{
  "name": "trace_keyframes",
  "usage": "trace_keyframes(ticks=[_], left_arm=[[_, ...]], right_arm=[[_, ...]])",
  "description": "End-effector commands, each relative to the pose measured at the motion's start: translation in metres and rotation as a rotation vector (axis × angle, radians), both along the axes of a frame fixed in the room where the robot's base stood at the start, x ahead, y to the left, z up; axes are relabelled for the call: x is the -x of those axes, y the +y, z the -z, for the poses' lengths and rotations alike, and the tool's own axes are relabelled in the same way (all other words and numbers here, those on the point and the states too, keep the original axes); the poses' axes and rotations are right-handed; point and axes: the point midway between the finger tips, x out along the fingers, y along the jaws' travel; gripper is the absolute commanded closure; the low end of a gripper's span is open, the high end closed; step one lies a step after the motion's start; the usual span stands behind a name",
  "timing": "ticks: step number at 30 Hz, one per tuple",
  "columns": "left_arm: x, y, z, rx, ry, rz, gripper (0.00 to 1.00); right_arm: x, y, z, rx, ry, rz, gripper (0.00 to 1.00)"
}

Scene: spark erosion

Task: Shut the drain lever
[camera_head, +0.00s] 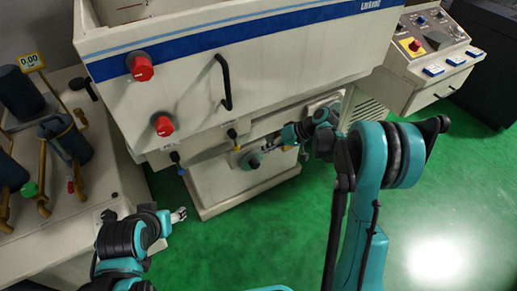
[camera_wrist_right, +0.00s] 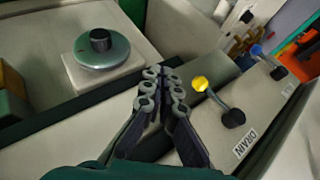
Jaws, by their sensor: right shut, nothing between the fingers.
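The drain lever (camera_wrist_right: 219,102) shows in the right wrist view, with a yellow hub, a short grey arm and a black knob, beside a DRAIN label (camera_wrist_right: 245,145). In the head view its yellow hub (camera_head: 232,133) shows small below the tank. My right gripper (camera_wrist_right: 162,78) is shut and empty, left of the lever and apart from it in the wrist picture. In the head view, my right gripper (camera_head: 270,149) is in front of the machine, right of the lever. My left gripper (camera_head: 179,214) is low at the left, away from the lever; its finger opening is too small to judge.
A second lever with a blue hub (camera_wrist_right: 257,51) is beyond the drain lever. A round teal-grey knob (camera_wrist_right: 102,48) is left of my right fingers. The tank (camera_head: 200,75) with red knobs overhangs above. Green floor (camera_head: 240,235) is open in front.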

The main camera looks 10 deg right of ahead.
Motion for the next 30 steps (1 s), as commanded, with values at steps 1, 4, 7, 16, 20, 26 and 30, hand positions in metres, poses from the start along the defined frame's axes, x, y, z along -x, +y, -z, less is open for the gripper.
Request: trace_keyframes(ticks=[1,4,7,16,20,26,30], left_arm=[[0.0,0.0,-0.005,0.0,0.0,0.0,0.42],[0.0,0.0,-0.01,0.0,0.0,0.0,0.42],[0.0,0.0,-0.015,0.0,0.0,0.0,0.42],[0.0,0.0,-0.02,0.0,0.0,0.0,0.42],[0.0,0.0,-0.02,0.0,0.0,0.0,0.42],[0.0,0.0,-0.02,0.0,0.0,0.0,0.42],[0.0,0.0,-0.02,0.0,0.0,0.0,0.42]], right_arm=[[0.0,-0.009,-0.002,0.0,0.0,0.001,1.0],[0.003,-0.028,-0.002,-0.001,0.001,0.002,1.0],[0.005,-0.046,-0.002,0.0,0.0,0.003,1.0],[0.009,-0.071,0.0,0.0,0.0,-0.002,1.0],[0.009,-0.071,0.001,0.0,0.0,-0.002,1.0],[0.009,-0.071,0.001,0.0,0.0,-0.001,1.0],[0.008,-0.071,0.001,0.0,0.0,-0.001,1.0]])
